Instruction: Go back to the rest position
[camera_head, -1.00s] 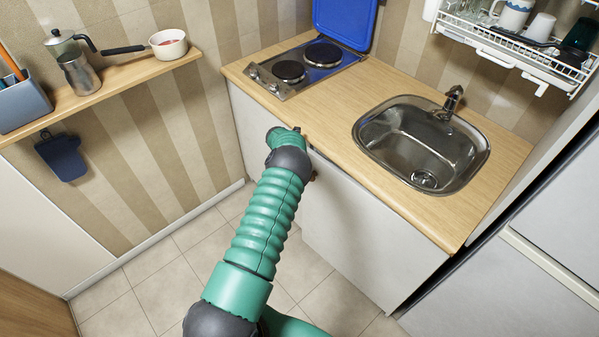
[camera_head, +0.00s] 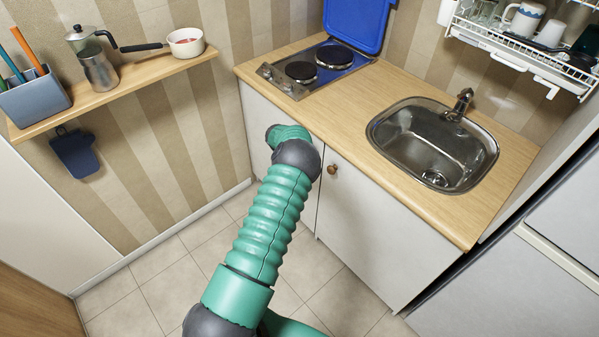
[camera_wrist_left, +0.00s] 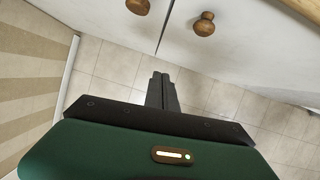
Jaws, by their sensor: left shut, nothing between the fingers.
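My left gripper (camera_wrist_left: 161,92) shows in the left wrist view, shut and empty, with its fingers together over the tiled floor. It is near the front of the white cabinet, below two wooden knobs, and apart from them. In the head view my green left arm reaches up toward the cabinet front, and its gripper is hidden behind the arm. The hob (camera_head: 288,86) has two dark plates, and its blue lid (camera_head: 356,22) stands raised against the wall. My right gripper is in neither view.
The counter (camera_head: 345,120) holds a steel sink (camera_head: 400,140) with a tap. A cabinet knob (camera_head: 332,169) sticks out beside my arm. A wall shelf (camera_head: 130,80) at left carries a moka pot, pan and utensil box. A dish rack (camera_head: 500,40) hangs at upper right. The floor is clear.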

